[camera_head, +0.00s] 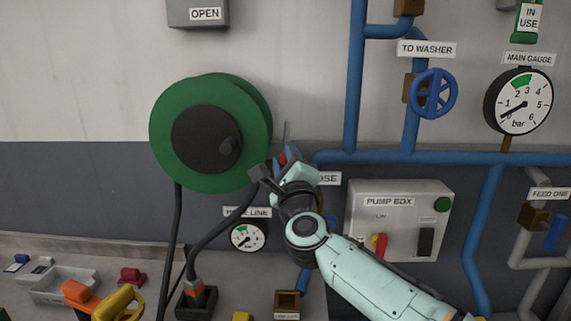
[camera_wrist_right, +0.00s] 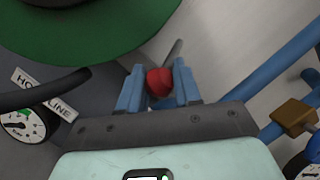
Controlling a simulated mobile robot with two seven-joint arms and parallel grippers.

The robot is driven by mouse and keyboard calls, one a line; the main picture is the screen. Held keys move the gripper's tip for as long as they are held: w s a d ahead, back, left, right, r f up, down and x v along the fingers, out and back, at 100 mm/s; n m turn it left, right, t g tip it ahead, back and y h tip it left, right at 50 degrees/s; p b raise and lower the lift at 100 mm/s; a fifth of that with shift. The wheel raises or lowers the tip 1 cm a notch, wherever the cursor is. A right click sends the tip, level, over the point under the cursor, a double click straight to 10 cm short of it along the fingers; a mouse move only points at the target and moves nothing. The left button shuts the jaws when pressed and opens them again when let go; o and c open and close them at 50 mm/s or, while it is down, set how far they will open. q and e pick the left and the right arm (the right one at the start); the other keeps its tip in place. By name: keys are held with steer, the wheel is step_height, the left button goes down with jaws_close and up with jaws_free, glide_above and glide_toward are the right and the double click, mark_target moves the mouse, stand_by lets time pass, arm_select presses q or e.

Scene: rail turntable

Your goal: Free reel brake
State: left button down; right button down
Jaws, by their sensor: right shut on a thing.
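The green hose reel (camera_head: 197,90) with a dark hub (camera_head: 207,139) is on the wall left of centre; its lower edge also shows at the top of the right wrist view (camera_wrist_right: 90,40). Just right of the reel is a brake lever with a red knob (camera_wrist_right: 160,82) and a thin grey stem. My right gripper (camera_wrist_right: 159,90) is shut on the red knob, one blue finger on each side. In the head view my right gripper (camera_head: 283,165) covers most of the lever. My left gripper is not in view.
A hose line gauge (camera_head: 247,237) hangs below the reel, with black hose beside it. The pump box (camera_head: 400,222) is right of my forearm. Blue pipes (camera_head: 355,90) run up the wall and across to the right. A grey tray (camera_head: 65,287) stands at lower left.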

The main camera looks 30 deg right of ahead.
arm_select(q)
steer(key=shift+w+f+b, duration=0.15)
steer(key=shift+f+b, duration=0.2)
arm_select(e)
steer(key=shift+w+d+f, duration=0.1)
steer(key=shift+w+f, duration=0.15)
steer(key=shift+f, duration=0.3)
steer(key=shift+w+d+f, duration=0.1)
steer(key=shift+w+f, duration=0.1)
steer(key=shift+f, duration=0.3)
steer(key=c, duration=0.8)
jaws_free()
steer(key=shift+r, duration=0.2)
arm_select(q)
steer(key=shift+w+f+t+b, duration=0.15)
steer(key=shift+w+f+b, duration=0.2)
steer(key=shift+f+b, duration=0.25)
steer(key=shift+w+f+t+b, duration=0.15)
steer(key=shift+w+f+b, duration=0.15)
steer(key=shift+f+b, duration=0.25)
arm_select(e)
steer(key=v, duration=1.3)
steer(key=shift+s, duration=0.1)
